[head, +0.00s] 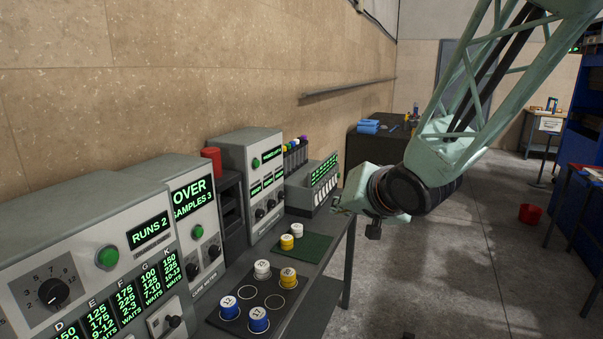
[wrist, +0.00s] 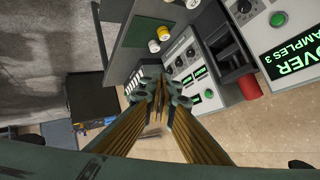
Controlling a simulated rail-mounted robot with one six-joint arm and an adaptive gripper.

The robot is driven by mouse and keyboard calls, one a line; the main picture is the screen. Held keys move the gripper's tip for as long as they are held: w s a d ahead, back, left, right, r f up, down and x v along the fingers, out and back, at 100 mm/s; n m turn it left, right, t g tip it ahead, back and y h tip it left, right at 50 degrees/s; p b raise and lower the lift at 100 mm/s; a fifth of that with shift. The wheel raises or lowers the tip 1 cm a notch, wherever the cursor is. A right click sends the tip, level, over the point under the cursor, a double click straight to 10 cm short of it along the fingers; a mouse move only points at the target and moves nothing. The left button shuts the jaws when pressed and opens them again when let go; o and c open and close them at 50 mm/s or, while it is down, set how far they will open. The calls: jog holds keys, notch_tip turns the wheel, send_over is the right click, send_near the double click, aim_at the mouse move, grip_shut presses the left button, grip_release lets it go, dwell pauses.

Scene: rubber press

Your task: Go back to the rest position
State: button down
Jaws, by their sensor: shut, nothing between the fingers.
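My gripper (head: 342,204) hangs in the air at the end of my pale green arm in the head view, beside the right edge of the bench and near the small grey display unit (head: 315,182). In the wrist view the fingers of my gripper (wrist: 158,98) come together at the middle, with nothing visible held between them. The fingertips are small and partly hidden by my wrist in the head view.
The bench (head: 345,250) carries grey control panels (head: 75,250) along the wall, a red cylinder (head: 212,160), a dark mat (head: 275,310) with several blue, yellow and white pots, and a green mat (head: 312,245) with two pots. Open floor (head: 450,270) lies right of the bench.

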jog(key=s+d+r+g+h, duration=0.1)
jog(key=s+d+r+h, duration=0.1)
jog(key=s+d, duration=0.6)
jog(key=s+d+r+g+h, duration=0.2)
jog(key=s+d+r, duration=0.15)
jog(key=s, duration=0.85)
jog(key=s+f+n+g, duration=0.1)
jog(key=s+n+g, duration=0.1)
jog(key=s, duration=2.4)
jog(key=shift+f+g, duration=0.3)
jog(key=shift+g, duration=0.6)
jog(key=shift+w, duration=0.2)
